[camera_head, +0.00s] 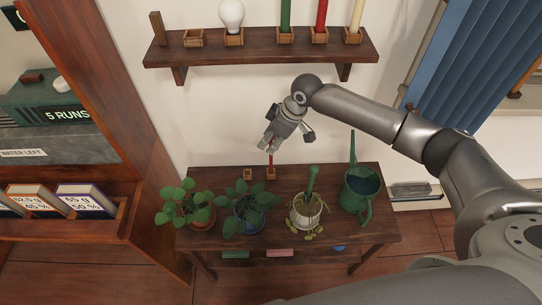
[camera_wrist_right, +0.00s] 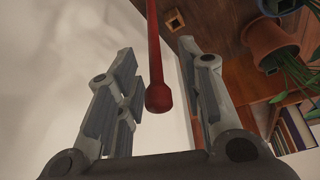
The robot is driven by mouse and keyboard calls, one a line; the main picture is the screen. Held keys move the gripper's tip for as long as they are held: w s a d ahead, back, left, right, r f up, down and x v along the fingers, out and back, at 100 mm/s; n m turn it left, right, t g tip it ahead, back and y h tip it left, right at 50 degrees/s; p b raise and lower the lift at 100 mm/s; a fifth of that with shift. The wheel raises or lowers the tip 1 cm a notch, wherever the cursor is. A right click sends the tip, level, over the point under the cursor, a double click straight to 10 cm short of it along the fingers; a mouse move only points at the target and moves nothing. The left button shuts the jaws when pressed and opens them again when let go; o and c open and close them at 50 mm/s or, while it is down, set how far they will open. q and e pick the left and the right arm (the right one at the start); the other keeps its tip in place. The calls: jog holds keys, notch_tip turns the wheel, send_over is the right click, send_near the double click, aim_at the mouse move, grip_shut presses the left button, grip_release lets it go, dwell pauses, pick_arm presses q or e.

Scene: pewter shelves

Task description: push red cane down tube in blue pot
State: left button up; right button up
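The red cane (camera_head: 271,160) stands upright in a small wooden holder (camera_head: 271,174) at the back of the plant table. In the right wrist view the cane (camera_wrist_right: 155,50) runs between the fingers, its rounded knob (camera_wrist_right: 158,97) toward the palm. My right gripper (camera_head: 282,140) is around the cane's upper end. Its fingers (camera_wrist_right: 156,65) are open, with gaps on both sides of the cane. The blue pot (camera_head: 246,224) stands at the table's front, mostly hidden under a leafy plant (camera_head: 249,199). I cannot make out a tube in it. My left gripper is not in view.
A terracotta pot (camera_head: 202,218) stands left of the blue pot. A white pot (camera_head: 305,217) with a green stick and a green watering can (camera_head: 357,205) stand right. An empty wooden holder (camera_head: 248,174) is beside the cane's. A wall shelf (camera_head: 260,50) hangs above.

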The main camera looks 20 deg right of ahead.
aim_at(271, 157)
jog(key=x, duration=0.4)
jog(key=shift+w, duration=0.1)
jog(key=shift+c, duration=0.2)
jog(key=shift+d, duration=0.1)
grip_shut()
